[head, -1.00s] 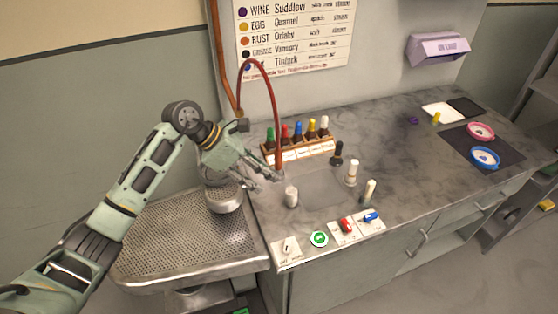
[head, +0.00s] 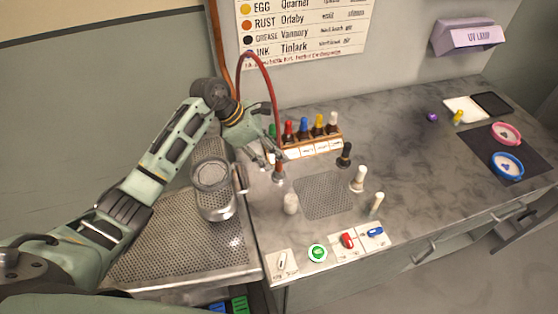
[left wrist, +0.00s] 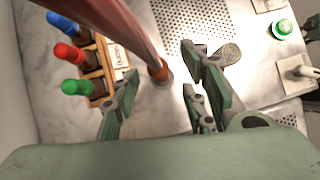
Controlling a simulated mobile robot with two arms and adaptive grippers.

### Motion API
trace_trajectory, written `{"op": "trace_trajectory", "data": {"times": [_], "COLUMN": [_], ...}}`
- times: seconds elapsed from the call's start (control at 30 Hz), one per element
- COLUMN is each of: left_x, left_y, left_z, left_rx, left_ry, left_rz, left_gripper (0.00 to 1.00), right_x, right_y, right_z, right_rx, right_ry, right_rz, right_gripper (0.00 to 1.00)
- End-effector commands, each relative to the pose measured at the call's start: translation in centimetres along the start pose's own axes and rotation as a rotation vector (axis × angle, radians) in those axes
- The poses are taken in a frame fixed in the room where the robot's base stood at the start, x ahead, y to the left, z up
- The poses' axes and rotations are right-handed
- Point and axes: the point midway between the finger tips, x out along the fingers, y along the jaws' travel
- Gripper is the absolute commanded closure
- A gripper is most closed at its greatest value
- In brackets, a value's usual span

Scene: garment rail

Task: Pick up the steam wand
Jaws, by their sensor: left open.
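The steam wand (head: 278,171) has a reddish-brown grip and hangs on a dark red hose (head: 272,85). It stands upright on the counter, left of the mesh plate. In the left wrist view the wand (left wrist: 158,72) stands with its foot in a small grey ring, ahead of the fingers. My left gripper (head: 263,160) is beside the wand on its left. In the left wrist view my left gripper (left wrist: 160,100) is open and empty, with the wand lying between the two fingers' lines. I cannot tell whether a finger touches it. My right gripper is not in view.
A rack of colour-capped bottles (head: 312,146) stands close behind the wand. A white-topped bottle (head: 291,203) stands in front. A metal appliance (head: 213,185) is at the left. The counter farther right is mostly clear.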

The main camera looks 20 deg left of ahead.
Motion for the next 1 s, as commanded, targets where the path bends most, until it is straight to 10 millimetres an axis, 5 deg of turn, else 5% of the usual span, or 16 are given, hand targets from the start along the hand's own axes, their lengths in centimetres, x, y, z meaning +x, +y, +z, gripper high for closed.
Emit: {"op": "trace_trajectory", "data": {"times": [0.2,0.5,1.0], "left_x": [2.8,3.5,3.5], "left_y": [-0.2,-0.1,-0.1], "left_z": [0.2,0.1,0.1], "left_rx": [-0.003,0.000,0.000], "left_ry": [-0.002,-0.001,-0.001], "left_rz": [-0.003,0.000,0.000], "left_gripper": [0.60,0.60,1.00], "right_x": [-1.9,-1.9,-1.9], "right_y": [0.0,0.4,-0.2], "right_z": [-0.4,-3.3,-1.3], "right_rx": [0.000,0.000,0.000], "right_ry": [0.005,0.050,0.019], "right_rz": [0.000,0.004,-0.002], "right_gripper": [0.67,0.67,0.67]}}
